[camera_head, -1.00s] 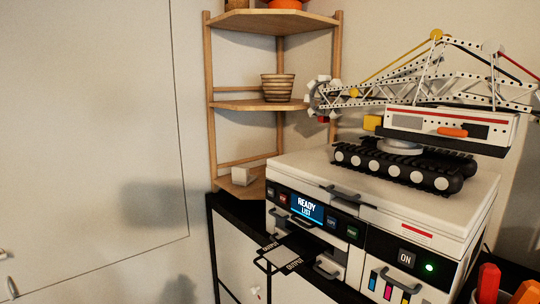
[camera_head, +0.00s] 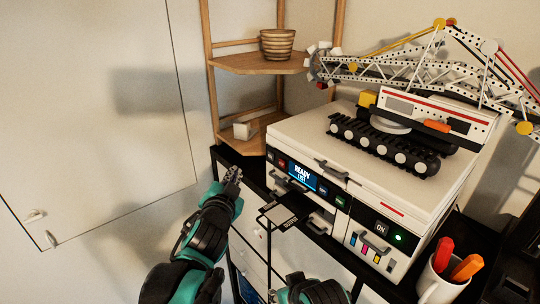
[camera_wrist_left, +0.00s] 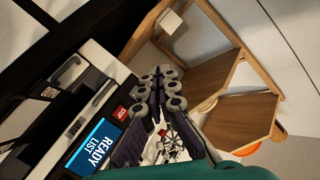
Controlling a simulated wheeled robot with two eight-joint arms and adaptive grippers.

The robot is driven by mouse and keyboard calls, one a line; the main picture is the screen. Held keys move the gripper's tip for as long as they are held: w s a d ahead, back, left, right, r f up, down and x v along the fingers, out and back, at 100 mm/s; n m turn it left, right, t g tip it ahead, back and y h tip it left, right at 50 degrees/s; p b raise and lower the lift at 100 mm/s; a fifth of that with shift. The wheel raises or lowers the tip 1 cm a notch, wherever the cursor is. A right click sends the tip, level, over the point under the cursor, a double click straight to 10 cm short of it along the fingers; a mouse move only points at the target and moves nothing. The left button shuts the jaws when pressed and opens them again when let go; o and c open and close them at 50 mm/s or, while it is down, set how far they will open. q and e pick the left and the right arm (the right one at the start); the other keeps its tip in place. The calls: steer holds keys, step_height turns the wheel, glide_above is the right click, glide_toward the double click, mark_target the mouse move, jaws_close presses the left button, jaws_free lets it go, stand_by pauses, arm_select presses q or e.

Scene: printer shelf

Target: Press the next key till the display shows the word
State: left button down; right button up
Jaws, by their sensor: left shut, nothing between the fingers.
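The printer (camera_head: 330,150) has a lit blue display (camera_head: 302,176) reading READY LIST. A red key (camera_head: 281,163) sits left of it; a blue key (camera_head: 324,189) and a green key (camera_head: 340,202) sit right of it. Key labels are too small to read in the head view. My left gripper (camera_head: 234,174) is shut and empty, left of the panel and apart from it. In the left wrist view, its fingertips (camera_wrist_left: 147,90) appear near the red STOP key (camera_wrist_left: 121,113), with the display (camera_wrist_left: 93,146) beside it. Part of my right arm shows at the bottom; its fingers are not discernible.
An output tray (camera_head: 283,215) juts from the printer's front. A toy crane (camera_head: 400,125) stands on top. A wooden corner shelf (camera_head: 260,64) with a striped pot (camera_head: 277,44) is behind. A mug (camera_head: 436,285) with orange items is at right.

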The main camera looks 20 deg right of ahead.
mark_target(271, 156)
arm_select(q)
steer(key=w+d+b, duration=0.1)
steer(key=w+d, duration=0.2)
steer(key=d, duration=0.5)
steer(key=shift+d, duration=0.25)
stand_by(1.4)
steer(key=shift+w+d, duration=0.1)
steer(key=shift+d, duration=0.15)
steer(key=shift+w+d, duration=0.15)
steer(key=shift+d, duration=0.2)
stand_by(0.7)
steer(key=shift+a, duration=0.1)
steer(key=shift+s+a, duration=0.3)
steer(key=shift+a, duration=0.4)
